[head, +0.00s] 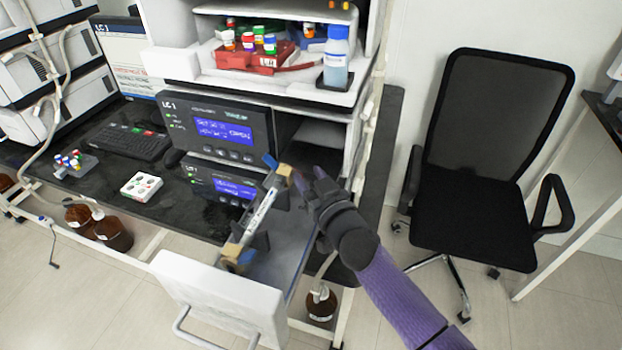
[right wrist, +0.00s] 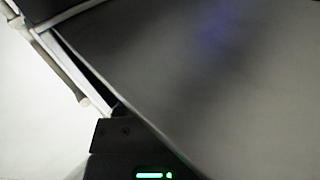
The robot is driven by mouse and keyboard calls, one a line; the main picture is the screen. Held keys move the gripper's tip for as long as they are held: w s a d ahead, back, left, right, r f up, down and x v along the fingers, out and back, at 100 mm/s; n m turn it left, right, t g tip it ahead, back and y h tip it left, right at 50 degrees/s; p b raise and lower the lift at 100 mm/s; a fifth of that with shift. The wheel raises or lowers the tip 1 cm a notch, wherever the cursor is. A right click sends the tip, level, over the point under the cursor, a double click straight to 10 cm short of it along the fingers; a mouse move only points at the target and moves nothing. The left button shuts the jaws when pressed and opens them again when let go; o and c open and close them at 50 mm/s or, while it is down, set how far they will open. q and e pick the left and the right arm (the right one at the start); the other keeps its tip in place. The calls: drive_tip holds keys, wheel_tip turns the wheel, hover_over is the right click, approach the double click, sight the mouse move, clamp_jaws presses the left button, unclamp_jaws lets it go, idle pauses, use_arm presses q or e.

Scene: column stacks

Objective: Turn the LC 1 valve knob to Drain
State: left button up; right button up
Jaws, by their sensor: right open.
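The LC 1 stack stands on the dark bench in the head view, with an upper module (head: 222,130) and a lower module (head: 218,181), each with a blue display. A dark rounded part (head: 172,157) sits at the upper module's lower left; I cannot tell whether it is the valve knob. No Drain marking is legible. My right gripper (head: 307,180) is open beside the stack's right side, near the upper end of a slanted column (head: 262,214); contact cannot be told. The right wrist view shows mostly a blurred grey surface (right wrist: 220,90). My left gripper is out of view.
A white front panel with a handle (head: 222,298) stands open before the stack. Above are a red vial rack (head: 258,62) and a blue-capped bottle (head: 336,60). A keyboard (head: 128,141) lies left; an office chair (head: 485,160) stands right.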

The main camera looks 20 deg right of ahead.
drive_tip(key=shift+c, duration=0.2)
clamp_jaws()
